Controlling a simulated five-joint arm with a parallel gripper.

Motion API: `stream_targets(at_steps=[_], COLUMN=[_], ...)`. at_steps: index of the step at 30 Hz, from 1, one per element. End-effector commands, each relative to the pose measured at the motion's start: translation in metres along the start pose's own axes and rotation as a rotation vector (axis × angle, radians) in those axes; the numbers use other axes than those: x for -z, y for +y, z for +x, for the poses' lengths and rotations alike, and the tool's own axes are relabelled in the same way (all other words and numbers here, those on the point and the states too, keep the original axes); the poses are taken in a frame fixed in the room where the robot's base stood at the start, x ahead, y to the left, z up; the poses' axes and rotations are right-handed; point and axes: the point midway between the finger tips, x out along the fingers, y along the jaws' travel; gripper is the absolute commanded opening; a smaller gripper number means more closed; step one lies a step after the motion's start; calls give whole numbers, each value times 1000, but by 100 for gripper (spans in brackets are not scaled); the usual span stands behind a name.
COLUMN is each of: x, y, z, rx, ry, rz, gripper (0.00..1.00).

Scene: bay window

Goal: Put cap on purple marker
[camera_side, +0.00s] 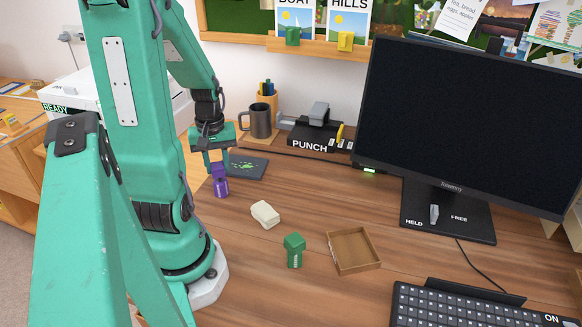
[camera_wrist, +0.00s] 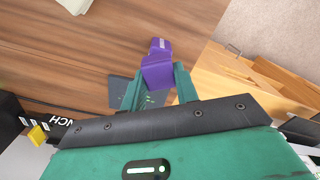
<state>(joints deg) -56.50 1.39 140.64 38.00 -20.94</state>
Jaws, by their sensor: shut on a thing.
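My gripper (camera_side: 217,163) points down near the left edge of the desk and is shut on a purple piece (camera_side: 221,187). In the wrist view the purple piece (camera_wrist: 157,70) sits between the two green fingers, with a squarish section near them and a narrower end beyond. I cannot tell whether it is the marker, its cap or both. No other purple thing is visible. I cannot tell whether its lower end touches the desk.
A whitish block (camera_side: 265,213) and an empty brown tray (camera_side: 334,255) lie on the desk. A dark mat (camera_side: 246,167), a grey mug (camera_side: 258,121) and a hole punch (camera_side: 316,131) are behind my gripper. The monitor (camera_side: 470,115) and keyboard (camera_side: 470,308) fill the right.

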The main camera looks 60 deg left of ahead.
Motion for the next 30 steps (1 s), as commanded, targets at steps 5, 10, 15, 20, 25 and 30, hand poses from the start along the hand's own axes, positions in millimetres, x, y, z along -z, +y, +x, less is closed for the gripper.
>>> stream_targets(at_steps=[5, 10, 15, 20, 25, 30], x=[0, 0, 0, 0, 0, 0], y=[0, 0, 0, 0, 0, 0], z=[0, 0, 0, 0, 0, 0], rx=[0, 0, 0, 0, 0, 0], ry=[0, 0, 0, 0, 0, 0], rz=[0, 0, 0, 0, 0, 0], gripper=[9, 9, 44, 56, 67, 77])
